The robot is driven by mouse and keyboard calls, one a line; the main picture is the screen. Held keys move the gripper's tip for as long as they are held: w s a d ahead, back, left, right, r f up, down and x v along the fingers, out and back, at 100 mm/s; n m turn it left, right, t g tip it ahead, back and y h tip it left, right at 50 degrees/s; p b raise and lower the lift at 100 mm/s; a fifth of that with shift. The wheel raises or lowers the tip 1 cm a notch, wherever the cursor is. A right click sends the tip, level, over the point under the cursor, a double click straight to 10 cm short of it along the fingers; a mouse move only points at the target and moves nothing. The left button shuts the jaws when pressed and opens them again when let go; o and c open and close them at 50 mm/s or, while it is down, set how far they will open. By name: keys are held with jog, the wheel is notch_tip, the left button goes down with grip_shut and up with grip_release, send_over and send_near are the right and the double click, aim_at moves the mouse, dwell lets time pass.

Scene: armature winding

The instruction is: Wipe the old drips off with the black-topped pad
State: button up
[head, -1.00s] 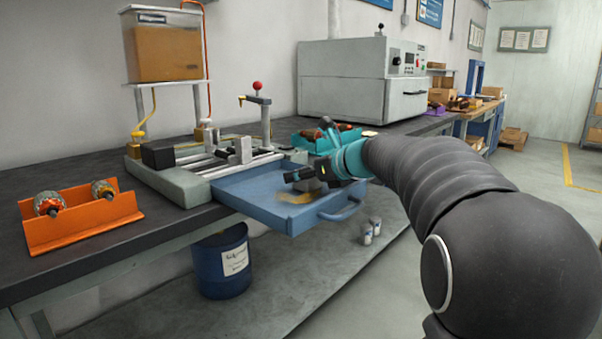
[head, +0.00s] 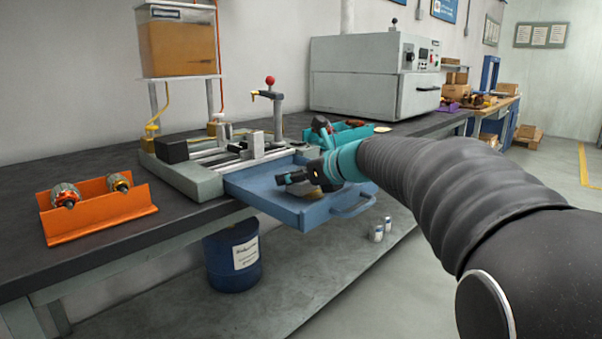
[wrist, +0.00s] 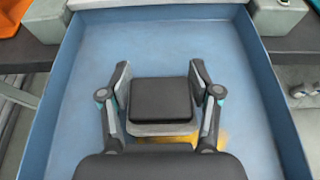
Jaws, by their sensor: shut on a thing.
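My gripper (wrist: 161,100) is shut on the black-topped pad (wrist: 160,99), a square block with a black top and a pale grey lower part. The pad is over the floor of the blue drip tray (wrist: 270,100), roughly in its middle. In the head view, my gripper (head: 290,182) is low inside the tray (head: 345,207), and the pad is mostly hidden by it. A yellow-brown drip stain (wrist: 150,139) shows on the tray floor just at the near edge of the pad, partly hidden by my gripper. I cannot tell whether the pad touches the floor.
The tray juts from the bench under a winding fixture (head: 190,180) with a red-knobbed post (head: 278,110). An orange rack (head: 100,212) with two armatures is at left. A teal bin (head: 350,133) stands behind my arm. A blue drum (head: 232,262) is below.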

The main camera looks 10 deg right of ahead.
aim_at(283, 193)
jog(key=shift+s+a+f, duration=0.1)
jog(key=shift+s+a, duration=0.5)
jog(key=shift+a, duration=0.2)
jog(key=shift+s+a+f, duration=0.1)
jog(key=shift+s+a, duration=0.45)
jog(key=shift+a, duration=0.25)
jog(key=shift+r, duration=0.1)
notch_tip(283, 193, up, 2)
jog(key=shift+r+p, duration=0.15)
jog(key=shift+p, duration=0.8)
jog(key=shift+r, duration=1.9)
notch_tip(283, 193, up, 3)
